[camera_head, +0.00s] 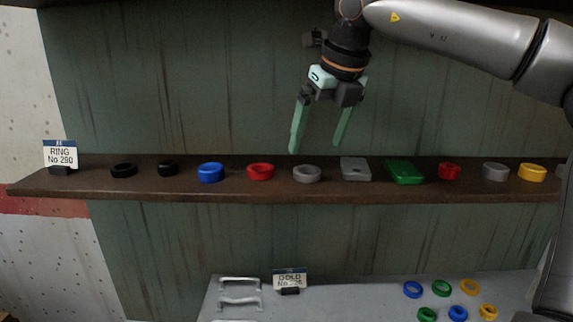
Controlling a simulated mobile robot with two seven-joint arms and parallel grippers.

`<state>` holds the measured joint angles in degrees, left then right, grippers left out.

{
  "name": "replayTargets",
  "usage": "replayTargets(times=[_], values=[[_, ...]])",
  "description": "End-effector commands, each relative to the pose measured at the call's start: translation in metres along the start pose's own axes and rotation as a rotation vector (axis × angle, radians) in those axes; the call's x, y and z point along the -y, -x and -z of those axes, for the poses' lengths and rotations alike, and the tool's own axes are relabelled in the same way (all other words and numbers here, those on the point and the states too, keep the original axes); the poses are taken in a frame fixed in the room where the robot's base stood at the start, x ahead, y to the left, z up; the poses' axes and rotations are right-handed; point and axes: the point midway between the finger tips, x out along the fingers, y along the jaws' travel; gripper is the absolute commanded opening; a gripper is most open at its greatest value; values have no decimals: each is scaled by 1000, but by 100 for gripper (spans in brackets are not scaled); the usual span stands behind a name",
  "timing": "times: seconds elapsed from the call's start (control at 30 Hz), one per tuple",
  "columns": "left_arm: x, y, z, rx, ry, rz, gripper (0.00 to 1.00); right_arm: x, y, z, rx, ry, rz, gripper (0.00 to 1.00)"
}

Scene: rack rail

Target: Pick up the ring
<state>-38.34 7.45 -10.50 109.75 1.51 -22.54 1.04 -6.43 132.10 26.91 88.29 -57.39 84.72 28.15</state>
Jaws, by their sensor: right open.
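Several rings stand in a row on the brown shelf (280,193): a black ring (123,170), a blue ring (210,173), a red ring (260,172), a grey ring (307,174), another grey ring (495,172) and a yellow ring (532,173). A sign (60,154) reading "RING No 280" stands at the shelf's left end. My right gripper (316,147) is open and empty, pointing down, and appears above the middle grey ring without touching it. My left gripper is out of view.
A small black piece (167,168), grey plate (355,169), green block (404,172) and small red piece (449,171) share the shelf. A green wall (180,90) is behind. Below, a grey surface (350,304) holds a sign (290,280), handles (239,302) and coloured rings (441,288).

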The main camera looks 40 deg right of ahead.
Motion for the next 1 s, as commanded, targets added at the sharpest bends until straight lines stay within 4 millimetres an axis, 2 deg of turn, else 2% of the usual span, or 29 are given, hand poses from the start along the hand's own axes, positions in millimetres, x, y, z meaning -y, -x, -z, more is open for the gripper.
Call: replayTargets(times=[0.17,0.63,0.93,1.0], values=[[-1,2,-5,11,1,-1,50,0,-8,0,-1,2,9,100],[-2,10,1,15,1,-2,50,2,-67,-6,-1,1,7,100],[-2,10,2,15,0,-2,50,2,-73,-6,2,1,8,100],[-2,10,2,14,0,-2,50,2,-73,-6,2,0,8,93]])
